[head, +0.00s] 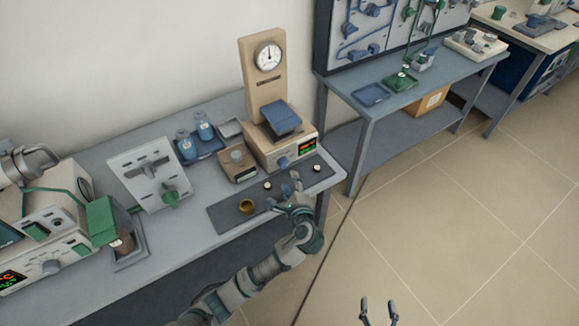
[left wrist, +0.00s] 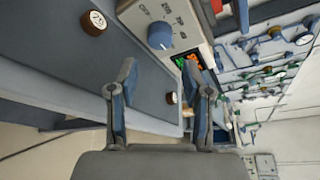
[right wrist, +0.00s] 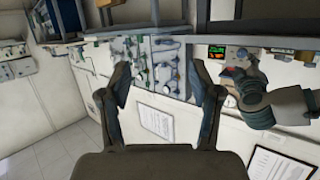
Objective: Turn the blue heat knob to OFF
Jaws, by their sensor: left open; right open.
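The blue heat knob (head: 283,162) is on the front of a beige unit (head: 262,151) with a small lit display. In the left wrist view the knob (left wrist: 160,36) is large near the top, with printed marks around it. My left gripper (head: 284,191) is open in front of the unit, above the dark mat. In the left wrist view its fingers (left wrist: 166,78) are spread and empty, and the knob is beyond them, apart from them. My right gripper (head: 378,308) is open and empty over the floor; its fingers (right wrist: 164,80) also show in the right wrist view.
A balance pan, a dial gauge column (head: 265,75) and blue bottles (head: 186,147) stand behind. Floor to the right is clear.

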